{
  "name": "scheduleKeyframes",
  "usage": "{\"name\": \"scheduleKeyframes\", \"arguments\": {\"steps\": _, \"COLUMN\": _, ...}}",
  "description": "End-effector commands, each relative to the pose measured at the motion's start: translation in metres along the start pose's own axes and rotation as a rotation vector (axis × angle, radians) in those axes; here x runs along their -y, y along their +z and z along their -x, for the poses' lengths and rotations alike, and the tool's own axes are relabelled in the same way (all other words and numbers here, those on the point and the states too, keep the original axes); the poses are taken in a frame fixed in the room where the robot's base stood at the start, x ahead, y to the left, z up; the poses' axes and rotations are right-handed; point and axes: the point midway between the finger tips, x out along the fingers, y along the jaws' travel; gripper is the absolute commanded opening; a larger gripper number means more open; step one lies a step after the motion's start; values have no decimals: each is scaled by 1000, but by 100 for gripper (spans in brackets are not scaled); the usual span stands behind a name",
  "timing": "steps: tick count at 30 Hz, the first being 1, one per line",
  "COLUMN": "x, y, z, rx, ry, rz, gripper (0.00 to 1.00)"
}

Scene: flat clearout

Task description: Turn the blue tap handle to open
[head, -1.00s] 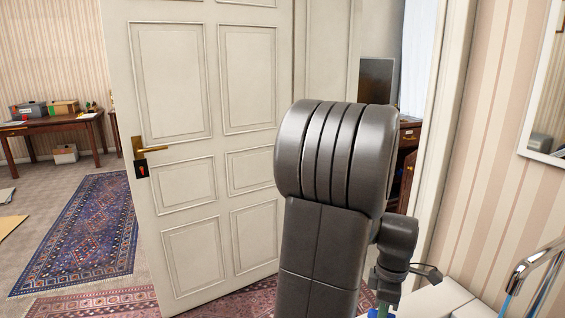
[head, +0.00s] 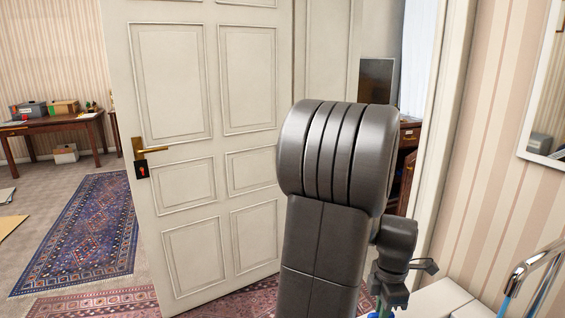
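My gripper (head: 386,306) is at the bottom edge of the head view, right of the middle, pointing down below my large grey arm. Its fingertips are cut off by the frame, so I cannot tell whether it is open or shut. Small blue and green bits show right at its tip; I cannot tell whether they belong to the tap handle or to the gripper. A curved chrome pipe (head: 530,268), perhaps the tap's spout, stands at the lower right, with a blue strip beside its lower end. No blue tap handle can be made out clearly.
A white ledge (head: 440,299) lies between my gripper and the chrome pipe. A striped wall with a mirror (head: 545,110) is on the right. A cream door (head: 205,150) stands ajar behind my arm. A desk with boxes and a patterned rug (head: 80,235) are at the left.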

Motion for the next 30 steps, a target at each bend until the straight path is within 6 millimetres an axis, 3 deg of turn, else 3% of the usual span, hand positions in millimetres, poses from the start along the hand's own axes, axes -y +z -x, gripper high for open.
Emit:
{"name": "scheduleKeyframes", "arguments": {"steps": 5, "x": 0, "y": 0, "z": 1, "rx": 1, "ry": 1, "rz": 44, "gripper": 0}}
{"name": "scheduleKeyframes", "arguments": {"steps": 15, "x": 0, "y": 0, "z": 1, "rx": 1, "ry": 1, "rz": 371, "gripper": 0}}
{"name": "scheduleKeyframes", "arguments": {"steps": 16, "x": 0, "y": 0, "z": 1, "rx": 1, "ry": 1, "rz": 373, "gripper": 16}}
{"name": "scheduleKeyframes", "arguments": {"steps": 20, "x": 0, "y": 0, "z": 0, "rx": 1, "ry": 1, "rz": 369, "gripper": 40}}
{"name": "scheduleKeyframes", "arguments": {"steps": 30, "x": 0, "y": 0, "z": 3, "rx": 0, "ry": 0, "rz": 366, "gripper": 40}}
